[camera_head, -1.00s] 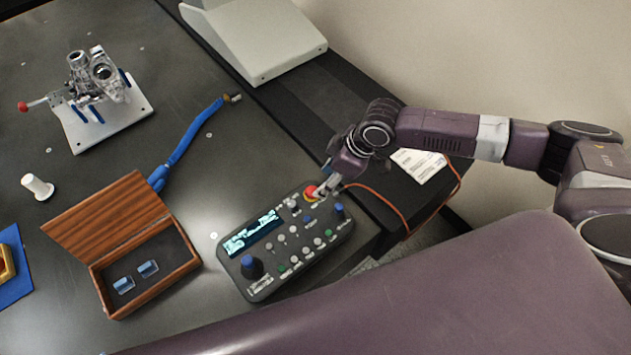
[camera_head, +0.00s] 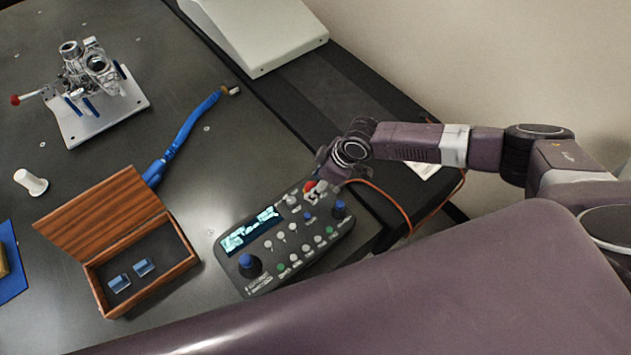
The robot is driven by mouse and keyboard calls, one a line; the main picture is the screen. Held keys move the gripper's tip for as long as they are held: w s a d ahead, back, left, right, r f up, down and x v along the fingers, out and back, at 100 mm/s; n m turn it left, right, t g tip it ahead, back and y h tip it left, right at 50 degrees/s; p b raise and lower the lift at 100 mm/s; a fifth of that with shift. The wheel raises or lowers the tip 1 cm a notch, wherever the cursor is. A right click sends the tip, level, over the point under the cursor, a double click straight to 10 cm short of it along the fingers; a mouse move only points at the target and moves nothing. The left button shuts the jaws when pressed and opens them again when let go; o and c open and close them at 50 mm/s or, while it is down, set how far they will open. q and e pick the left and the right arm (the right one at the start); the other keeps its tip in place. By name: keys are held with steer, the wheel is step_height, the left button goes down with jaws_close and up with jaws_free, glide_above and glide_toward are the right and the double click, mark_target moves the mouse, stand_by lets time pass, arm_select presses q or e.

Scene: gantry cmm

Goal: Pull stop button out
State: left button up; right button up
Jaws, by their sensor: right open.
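The control pendant (camera_head: 262,259) lies on the dark table, with a lit display, several small buttons and blue knobs. Its red stop button (camera_head: 309,187) is at the top right corner of the panel. My right gripper (camera_head: 318,190) comes in from the right and is open at the stop button, its fingertips beside or around the red cap. Whether the fingers touch the cap is too small to tell. The gripper partly hides the button. My left gripper is not in view.
An open wooden box (camera_head: 146,278) with small blue-topped pieces stands left of the pendant. A blue probe arm (camera_head: 186,132), a metal fixture (camera_head: 92,84) and a white spool (camera_head: 31,182) are farther off. An orange cable (camera_head: 391,199) runs at the right.

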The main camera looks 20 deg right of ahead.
steer(key=shift+s, duration=0.1)
steer(key=shift+c, duration=0.3)
jaws_close()
steer(key=shift+r+p, duration=0.55)
steer(key=shift+p, duration=0.1)
steer(key=shift+w, duration=0.3)
steer(key=shift+c, duration=1.8)
jaws_free()
steer(key=o, duration=0.4)
steer(key=shift+s, duration=0.2)
steer(key=v, duration=1.2)
steer(key=shift+a+r, duration=0.1)
